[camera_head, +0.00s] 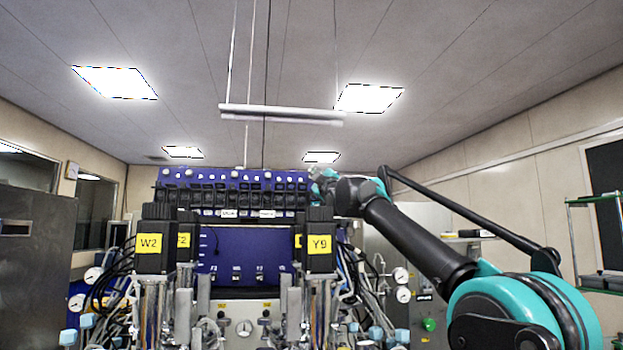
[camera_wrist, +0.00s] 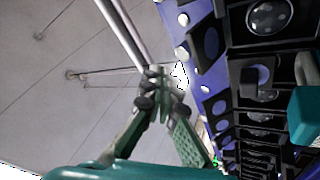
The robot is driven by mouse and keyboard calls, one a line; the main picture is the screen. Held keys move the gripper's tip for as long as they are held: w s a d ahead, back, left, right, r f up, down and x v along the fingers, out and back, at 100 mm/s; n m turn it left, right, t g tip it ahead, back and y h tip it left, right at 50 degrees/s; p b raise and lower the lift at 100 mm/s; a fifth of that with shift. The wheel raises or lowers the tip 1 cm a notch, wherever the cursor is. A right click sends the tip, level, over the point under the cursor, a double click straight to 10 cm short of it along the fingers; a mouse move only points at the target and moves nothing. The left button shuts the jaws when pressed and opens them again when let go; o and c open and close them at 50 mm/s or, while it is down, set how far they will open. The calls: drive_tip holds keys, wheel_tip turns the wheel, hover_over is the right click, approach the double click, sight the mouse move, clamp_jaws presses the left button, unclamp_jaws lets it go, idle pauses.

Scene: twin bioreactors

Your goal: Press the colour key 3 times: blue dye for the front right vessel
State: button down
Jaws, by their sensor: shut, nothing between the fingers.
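The bioreactor stand has a blue panel (camera_head: 243,250) with a row of dark pump units (camera_head: 235,197) along its top. The front right vessel's black motor head (camera_head: 320,250) bears a yellow Y9 label; the front left one (camera_head: 155,245) bears W2. My gripper (camera_head: 322,173) is at the right end of the pump row, small and partly merged with it. In the wrist view my gripper (camera_wrist: 158,88) is shut and empty, its fingertips together beside the blue row of pump units (camera_wrist: 232,100). I cannot pick out the colour key or see any contact with it.
A white overhead bar (camera_head: 282,114) hangs above the stand. Cables and tubes (camera_head: 350,275) crowd its right side, near gauges (camera_head: 402,285) and a grey cabinet. A green-framed shelf (camera_head: 595,200) is at the far right. Open air lies above the pump row.

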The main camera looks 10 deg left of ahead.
drive_tip(key=shift+w+a+f, duration=0.15)
drive_tip(key=shift+w+f, duration=0.05)
drive_tip(key=shift+w, duration=0.5)
drive_tip(key=shift+w, duration=0.1)
idle(1.0)
drive_tip(key=shift+w+a+f, duration=0.1)
drive_tip(key=shift+w+a, duration=0.05)
drive_tip(key=shift+w, duration=0.15)
drive_tip(key=shift+w+a+f, duration=0.15)
drive_tip(key=shift+w+f, duration=0.05)
drive_tip(key=shift+w, duration=0.4)
idle(0.9)
idle(0.3)
drive_tip(key=shift+s+d+r, duration=0.15)
drive_tip(key=shift+s, duration=0.35)
drive_tip(key=shift+s+d+r, duration=0.15)
drive_tip(key=shift+s, duration=0.35)
drive_tip(key=s, duration=0.1)
drive_tip(key=s+d+r, duration=0.1)
drive_tip(key=s, duration=0.2)
drive_tip(key=shift+s+d+r, duration=0.15)
drive_tip(key=shift+s, duration=0.2)
